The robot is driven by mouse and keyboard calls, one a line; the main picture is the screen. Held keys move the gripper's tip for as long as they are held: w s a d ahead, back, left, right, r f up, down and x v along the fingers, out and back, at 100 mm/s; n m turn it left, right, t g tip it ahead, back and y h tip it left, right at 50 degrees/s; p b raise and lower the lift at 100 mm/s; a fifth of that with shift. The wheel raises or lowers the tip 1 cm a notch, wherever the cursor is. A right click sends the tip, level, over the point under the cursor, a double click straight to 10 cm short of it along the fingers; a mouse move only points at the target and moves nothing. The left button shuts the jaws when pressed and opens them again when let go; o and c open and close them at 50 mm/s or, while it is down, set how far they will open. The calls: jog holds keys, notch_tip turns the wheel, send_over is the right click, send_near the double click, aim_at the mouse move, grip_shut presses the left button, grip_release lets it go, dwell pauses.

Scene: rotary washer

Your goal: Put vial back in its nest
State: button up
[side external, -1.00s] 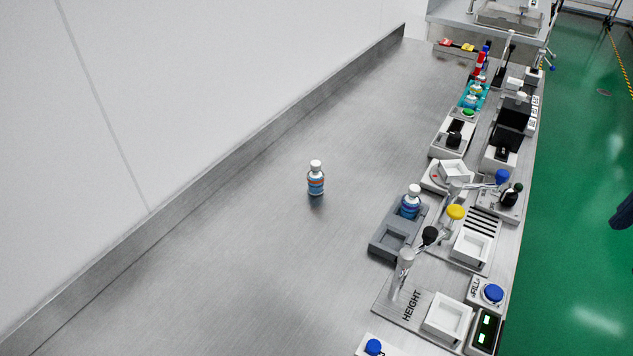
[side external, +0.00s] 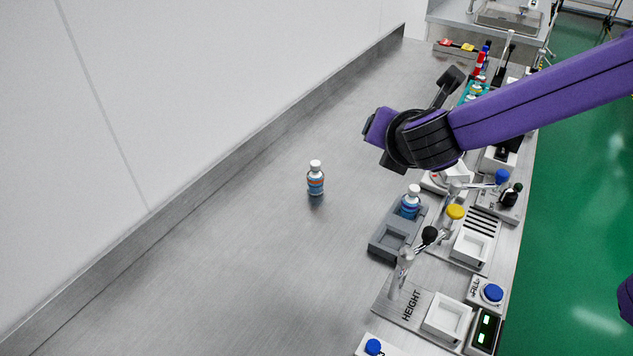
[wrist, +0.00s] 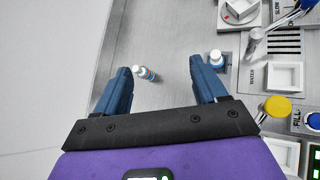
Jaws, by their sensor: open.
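A white-capped vial with a blue and orange label (side external: 316,182) stands upright alone on the bare steel bench in the side view. It also shows in the wrist view (wrist: 143,72), between the fingertips in the picture. A grey two-pocket nest (side external: 378,251) stands to its right; the near pocket is empty and the far one holds a similar blue-labelled vial (side external: 410,207). That second vial shows in the wrist view (wrist: 216,58), beside the right finger. My gripper (wrist: 160,65) is open and empty, raised above the bench. Its fingertips are not clear in the side view.
A HEIGHT station (side external: 418,306) with a white tray is nearest the nest's front right. A yellow-capped tube (side external: 454,214) and black-topped piece (side external: 430,235) stand close to the nest. Devices line the right edge.

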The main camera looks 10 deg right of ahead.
jog(key=w+a+f+n+t+y, duration=0.1)
jog(key=w+a+n+t, duration=0.15)
jog(key=a+n, duration=0.55)
jog(key=m, duration=0.2)
send_near(316, 178)
jog(key=x, duration=1.1)
jog(key=shift+w+f, duration=0.3)
jog(key=c, duration=1.1)
jog(key=shift+t, duration=0.25)
jog(key=shift+c, duration=0.4)
jog(key=shift+r, duration=0.2)
